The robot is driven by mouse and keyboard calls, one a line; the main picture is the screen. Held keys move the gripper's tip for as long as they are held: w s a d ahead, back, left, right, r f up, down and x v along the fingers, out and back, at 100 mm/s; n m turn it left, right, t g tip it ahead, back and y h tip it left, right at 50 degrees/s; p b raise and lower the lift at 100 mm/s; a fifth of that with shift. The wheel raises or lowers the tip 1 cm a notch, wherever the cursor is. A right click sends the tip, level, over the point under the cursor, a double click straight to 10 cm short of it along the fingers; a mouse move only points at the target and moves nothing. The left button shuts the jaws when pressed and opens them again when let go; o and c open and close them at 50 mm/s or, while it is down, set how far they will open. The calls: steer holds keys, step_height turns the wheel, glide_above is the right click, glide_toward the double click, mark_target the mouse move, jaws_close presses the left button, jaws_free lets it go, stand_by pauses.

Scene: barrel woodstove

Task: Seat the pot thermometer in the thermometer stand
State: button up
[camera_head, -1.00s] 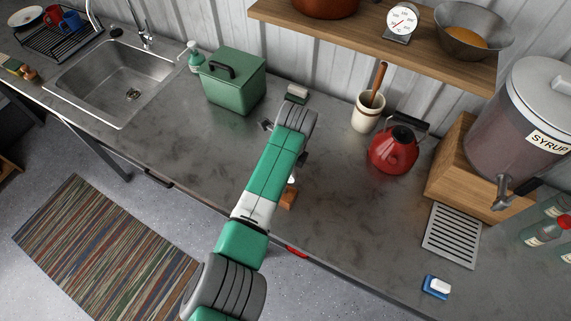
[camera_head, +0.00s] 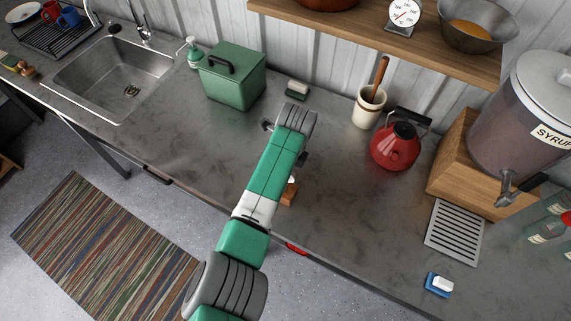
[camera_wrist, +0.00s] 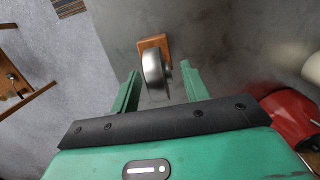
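A small wooden block, which looks like the thermometer stand (camera_head: 288,196), sits on the counter near its front edge, partly hidden by my arm. In the wrist view the stand (camera_wrist: 153,43) lies just beyond my fingertips. A round silver piece, apparently the pot thermometer's dial head (camera_wrist: 154,68), shows nearly edge-on over the near side of the block. I cannot tell whether its stem is in the block. My gripper (camera_wrist: 159,71) is open, with its green fingers on either side of the dial head and visible gaps. In the head view a pale bit of the thermometer (camera_head: 292,179) shows above the block.
A red kettle (camera_head: 395,147) and a utensil crock (camera_head: 367,109) stand to the right at the back. A green box (camera_head: 232,82) is at the back left. A drip grate (camera_head: 455,232) and a blue-and-white sponge (camera_head: 439,284) lie right. The counter around the stand is clear.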

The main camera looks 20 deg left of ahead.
steer(key=r, duration=0.5)
steer(key=d+r, duration=0.1)
steer(key=r, duration=0.1)
steer(key=shift+r, duration=0.4)
stand_by(0.4)
